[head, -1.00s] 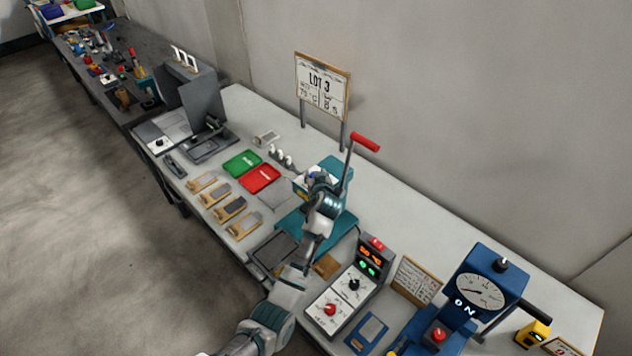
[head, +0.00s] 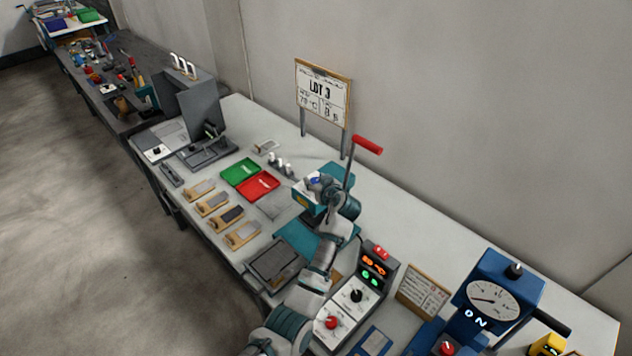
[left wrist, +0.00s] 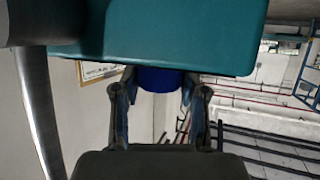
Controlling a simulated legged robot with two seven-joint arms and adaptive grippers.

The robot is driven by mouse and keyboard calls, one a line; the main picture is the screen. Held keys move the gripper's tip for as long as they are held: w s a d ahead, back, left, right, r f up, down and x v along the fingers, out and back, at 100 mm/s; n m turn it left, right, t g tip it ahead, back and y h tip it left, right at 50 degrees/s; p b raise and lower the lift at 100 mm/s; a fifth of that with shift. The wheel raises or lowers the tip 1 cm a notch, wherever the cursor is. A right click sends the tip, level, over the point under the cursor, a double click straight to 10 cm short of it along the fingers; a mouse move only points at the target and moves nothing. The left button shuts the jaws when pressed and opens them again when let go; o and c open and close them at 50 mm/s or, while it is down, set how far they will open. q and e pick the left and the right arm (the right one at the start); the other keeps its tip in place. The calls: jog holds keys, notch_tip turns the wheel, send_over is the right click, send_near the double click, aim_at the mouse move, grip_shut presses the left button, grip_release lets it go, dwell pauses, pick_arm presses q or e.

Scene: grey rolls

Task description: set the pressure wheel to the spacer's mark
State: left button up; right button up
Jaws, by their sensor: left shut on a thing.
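A teal hand press (head: 337,172) with a red-handled lever (head: 366,145) stands mid-bench. My left gripper (head: 318,183) is at the press head. In the left wrist view my left gripper (left wrist: 158,95) is shut on a blue wheel (left wrist: 157,79), one finger on each side, just below the teal press body (left wrist: 165,35). I take the blue wheel to be the pressure wheel. Its mark and setting are hidden. Several small white cylinders (head: 279,161) stand behind the red tray; I cannot tell whether one is the spacer. My right gripper is not in view.
A green tray (head: 240,172) and red tray (head: 259,186) lie left of the press, with several wooden-framed pieces (head: 227,217) in front. A control box (head: 355,300) and blue gauge machine (head: 493,290) stand right.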

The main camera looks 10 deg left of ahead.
pick_arm(q)
jog(key=o, duration=1.2)
jog(key=shift+s+d+f, duration=0.1)
jog(key=shift+s+d, duration=0.05)
jog(key=shift+c, duration=0.2)
jog(key=shift+d, duration=0.1)
jog(key=shift+s+d, duration=0.1)
jog(key=v, duration=1.1)
jog(key=shift+s+d, duration=0.2)
